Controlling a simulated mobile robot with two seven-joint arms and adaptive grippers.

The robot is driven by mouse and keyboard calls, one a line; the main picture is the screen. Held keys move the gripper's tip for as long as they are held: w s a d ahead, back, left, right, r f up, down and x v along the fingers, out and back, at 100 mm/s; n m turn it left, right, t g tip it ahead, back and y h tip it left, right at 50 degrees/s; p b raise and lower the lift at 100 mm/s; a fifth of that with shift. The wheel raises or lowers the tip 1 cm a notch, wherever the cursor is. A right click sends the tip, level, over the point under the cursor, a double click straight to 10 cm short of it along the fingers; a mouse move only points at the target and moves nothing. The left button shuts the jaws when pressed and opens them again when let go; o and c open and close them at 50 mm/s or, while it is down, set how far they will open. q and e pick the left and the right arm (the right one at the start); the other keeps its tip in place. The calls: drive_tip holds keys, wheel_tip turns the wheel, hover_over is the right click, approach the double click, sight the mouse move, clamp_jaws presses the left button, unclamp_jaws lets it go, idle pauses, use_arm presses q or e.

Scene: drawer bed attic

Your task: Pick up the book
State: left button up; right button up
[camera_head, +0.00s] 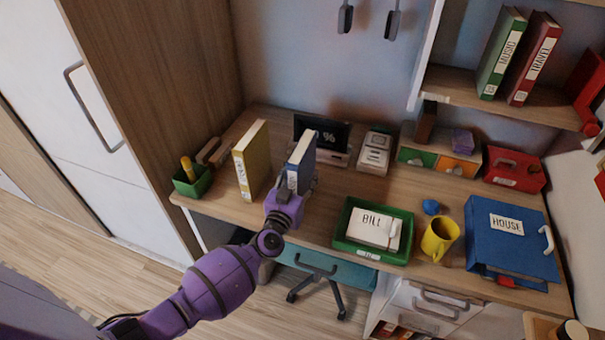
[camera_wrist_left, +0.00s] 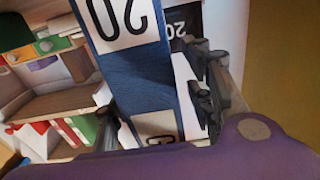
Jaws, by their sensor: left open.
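A blue book (camera_head: 303,158) with a white spine label stands upright on the desk. It also shows close up in the left wrist view (camera_wrist_left: 148,82), where its label reads "20". My left gripper (camera_head: 294,190) is at the near spine edge of this book. In the left wrist view my left gripper (camera_wrist_left: 160,100) is open, with one finger on either side of the book. I cannot tell whether the fingers touch it. A yellow book (camera_head: 256,155) stands upright to the left, apart from the blue one. My right gripper is not in view.
The desk (camera_head: 325,205) also holds a green pen box (camera_head: 195,185), a calculator (camera_head: 375,152), a green tray (camera_head: 345,240), a yellow mug (camera_head: 438,240) and a blue binder (camera_head: 515,255). A dark display (camera_head: 333,133) stands behind the blue book. A chair (camera_head: 325,270) is under the desk.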

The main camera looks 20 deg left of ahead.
use_arm(q)
clamp_jaws()
drive_tip(key=shift+r, duration=0.15)
